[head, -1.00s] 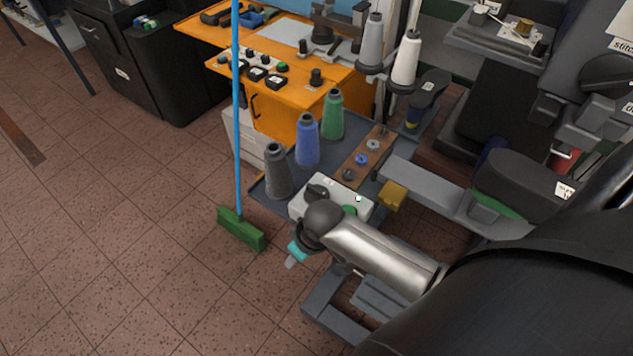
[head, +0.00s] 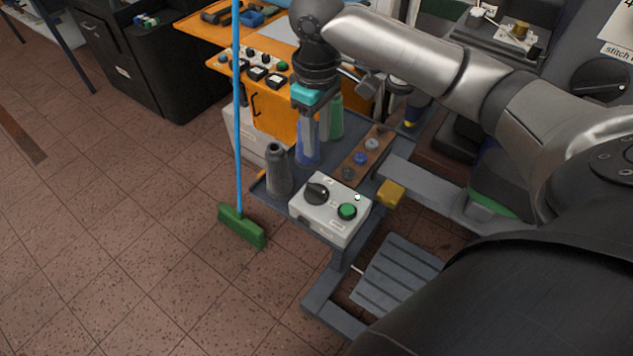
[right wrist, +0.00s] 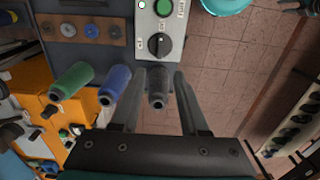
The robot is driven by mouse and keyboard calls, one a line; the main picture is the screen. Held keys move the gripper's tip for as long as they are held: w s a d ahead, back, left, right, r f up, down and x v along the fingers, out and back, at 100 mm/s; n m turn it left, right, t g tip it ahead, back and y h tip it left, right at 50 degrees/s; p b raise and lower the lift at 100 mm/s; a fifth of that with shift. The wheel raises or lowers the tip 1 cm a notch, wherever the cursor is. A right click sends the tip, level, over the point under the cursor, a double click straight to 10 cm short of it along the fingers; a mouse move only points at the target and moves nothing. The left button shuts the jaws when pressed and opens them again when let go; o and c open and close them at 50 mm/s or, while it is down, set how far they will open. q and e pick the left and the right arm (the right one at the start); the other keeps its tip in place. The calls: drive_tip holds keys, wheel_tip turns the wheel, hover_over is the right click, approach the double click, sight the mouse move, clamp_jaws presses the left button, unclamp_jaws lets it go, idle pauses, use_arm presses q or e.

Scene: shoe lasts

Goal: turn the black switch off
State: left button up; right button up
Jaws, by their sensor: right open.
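The black switch (head: 317,192) is a rotary knob on the left of a white control box (head: 333,229), with a green button (head: 347,211) to its right. In the right wrist view the knob (right wrist: 158,45) is ahead of the fingertips, below the green button (right wrist: 164,7). Its small labels are unreadable. My right gripper (head: 311,138) is raised above the spools behind the box, fingers down, apart from the knob. In the wrist view its fingers (right wrist: 159,75) are open, with a dark grey spool (right wrist: 157,92) showing between them. My left gripper is not in view.
The grey spool (head: 277,172), blue spool (head: 307,156) and green spool (head: 336,120) stand behind the box. A wooden strip (head: 362,158) with bobbins lies to the right. A green broom (head: 241,228) with a blue handle stands at left.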

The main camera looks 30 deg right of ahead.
sight(316, 188)
wheel_tip(316, 188, down, 15)
drive_tip(key=shift+r+b, duration=0.1)
drive_tip(key=shift+b, duration=1)
clamp_jaws()
